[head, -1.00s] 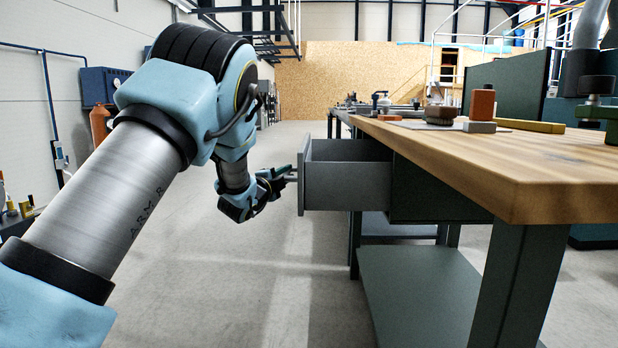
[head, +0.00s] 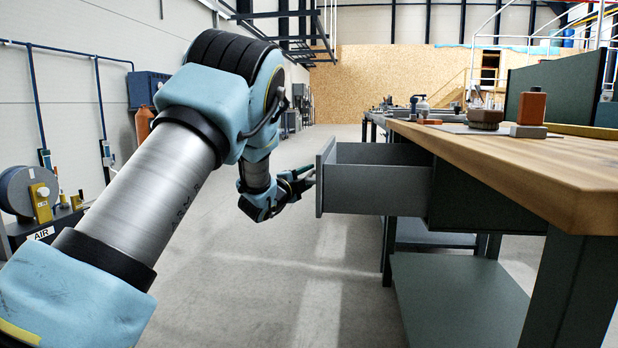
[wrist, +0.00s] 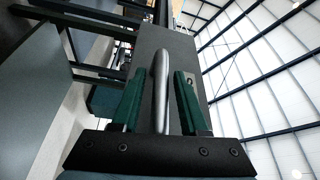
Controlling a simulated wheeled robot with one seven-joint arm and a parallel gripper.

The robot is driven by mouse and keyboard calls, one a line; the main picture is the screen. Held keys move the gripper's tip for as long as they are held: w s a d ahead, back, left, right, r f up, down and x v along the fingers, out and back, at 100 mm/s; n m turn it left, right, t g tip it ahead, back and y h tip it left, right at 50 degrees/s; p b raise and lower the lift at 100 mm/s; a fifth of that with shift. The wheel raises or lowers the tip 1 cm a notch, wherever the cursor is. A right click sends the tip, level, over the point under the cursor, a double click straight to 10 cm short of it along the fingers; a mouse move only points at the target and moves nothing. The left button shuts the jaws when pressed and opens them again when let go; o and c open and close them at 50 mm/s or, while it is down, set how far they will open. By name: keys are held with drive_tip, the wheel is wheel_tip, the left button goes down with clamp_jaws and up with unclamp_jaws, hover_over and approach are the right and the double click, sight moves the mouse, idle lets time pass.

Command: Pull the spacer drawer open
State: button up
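The spacer drawer (head: 375,189) is a grey box pulled part way out of the dark housing under the workbench. Its front panel (head: 326,178) faces left, towards my gripper (head: 304,180). In the wrist view, my gripper (wrist: 158,85) has two green fingers standing apart. The metal drawer handle (wrist: 160,95) lies between them, with a narrow gap visible on each side. The grey front panel (wrist: 176,48) stands behind the handle. The drawer's inside is mostly hidden in the head view.
The wooden workbench top (head: 500,160) is at the right, with a reddish-brown block (head: 531,108) and a dark round piece (head: 485,118) on it. A lower shelf (head: 455,295) is under the bench. The floor (head: 270,290) left of the drawer is clear.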

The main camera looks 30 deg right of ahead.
drive_tip(key=shift+o, duration=0.4)
drive_tip(key=p+v, duration=0.1)
drive_tip(key=v, duration=0.9)
drive_tip(key=shift+s+a, duration=0.15)
drive_tip(key=shift+a, duration=0.2)
